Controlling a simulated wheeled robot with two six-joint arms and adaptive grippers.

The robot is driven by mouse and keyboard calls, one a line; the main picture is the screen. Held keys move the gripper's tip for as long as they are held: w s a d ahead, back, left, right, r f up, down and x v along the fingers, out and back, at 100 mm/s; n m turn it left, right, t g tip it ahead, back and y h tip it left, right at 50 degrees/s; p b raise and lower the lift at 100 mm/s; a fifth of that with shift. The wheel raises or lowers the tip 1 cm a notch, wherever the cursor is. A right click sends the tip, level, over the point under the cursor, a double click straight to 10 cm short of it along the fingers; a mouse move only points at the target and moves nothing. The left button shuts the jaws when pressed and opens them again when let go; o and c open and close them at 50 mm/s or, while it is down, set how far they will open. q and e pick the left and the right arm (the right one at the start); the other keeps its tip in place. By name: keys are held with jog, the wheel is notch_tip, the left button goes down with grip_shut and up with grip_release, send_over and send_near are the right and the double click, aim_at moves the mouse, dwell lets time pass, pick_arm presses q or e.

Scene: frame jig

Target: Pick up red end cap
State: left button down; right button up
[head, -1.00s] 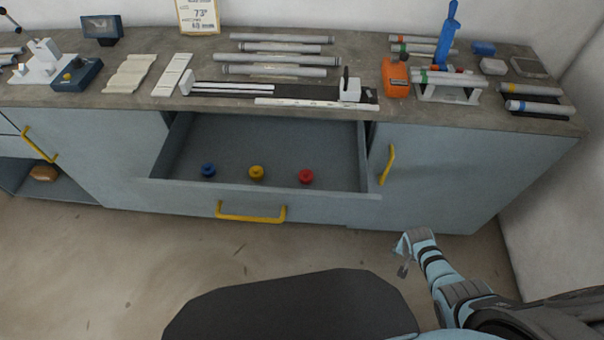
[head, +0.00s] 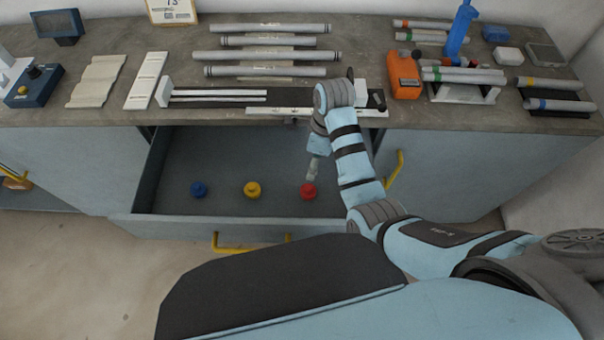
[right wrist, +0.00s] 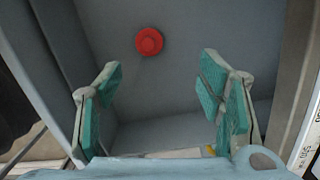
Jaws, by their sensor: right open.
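The red end cap (head: 308,191) sits on the floor of the open drawer (head: 225,160), at the right of a row of caps. It also shows in the right wrist view (right wrist: 149,41), beyond the fingertips and a little left of the middle between them. My right gripper (head: 312,170) points down just above the red cap in the head view. In the right wrist view its green-padded fingers (right wrist: 159,85) are wide apart with nothing between them. My left gripper is not in view.
A yellow cap (head: 252,190) and a blue cap (head: 199,190) lie left of the red one. The drawer's front wall and yellow handle (head: 250,244) are nearest me. The worktop (head: 110,30) above holds several tubes (head: 265,56) and an orange tool (head: 404,75).

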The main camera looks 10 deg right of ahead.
jog(key=b, duration=0.1)
send_over(308, 188)
jog(key=d, duration=0.1)
jog(key=f, duration=0.4)
jog(key=shift+w+d+f, duration=0.2)
jog(key=shift+w+f, duration=0.05)
jog(key=shift+f, duration=0.1)
jog(key=f, duration=0.1)
jog(key=f+b, duration=0.1)
jog(key=s+f, duration=0.1)
jog(key=shift+a+f, duration=0.2)
jog(key=shift+a, duration=0.2)
jog(key=f, duration=0.1)
jog(key=f+b, duration=0.1)
jog(key=f, duration=0.1)
jog(key=f+b, duration=0.1)
jog(key=f, duration=0.1)
jog(key=shift+w+a, duration=0.3)
jog(key=shift+w, duration=0.1)
jog(key=shift+f, duration=0.2)
jog(key=shift+s+r, duration=0.2)
jog(key=shift+c, duration=0.4)
jog(key=c, duration=0.3)
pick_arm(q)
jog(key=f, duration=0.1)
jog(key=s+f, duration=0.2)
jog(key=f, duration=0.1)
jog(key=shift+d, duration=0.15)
pick_arm(e)
jog(key=c, duration=0.4)
